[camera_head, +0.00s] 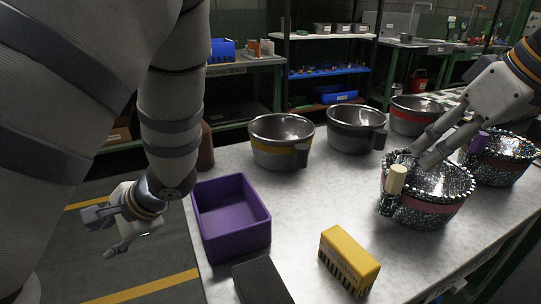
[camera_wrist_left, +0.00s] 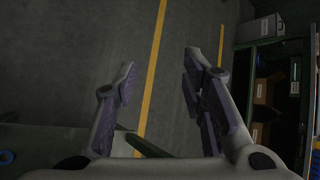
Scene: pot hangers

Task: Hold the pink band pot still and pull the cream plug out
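The pink band pot (camera_head: 432,207) is speckled black and white and stands on the table at the right. The cream plug (camera_head: 397,180) sits upright in the holder on the pot's near left side. My right gripper (camera_head: 421,156) reaches down from the upper right, with its fingers at the pot's rim and opening. Whether they are closed on the wall is unclear. My left gripper (camera_head: 118,227) hangs beyond the table's left edge, over the floor and far from the pot. In the left wrist view my left gripper (camera_wrist_left: 158,85) is open and empty.
A purple bin (camera_head: 232,238), a yellow block (camera_head: 349,260) and a dark box (camera_head: 262,282) stand on the near table.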

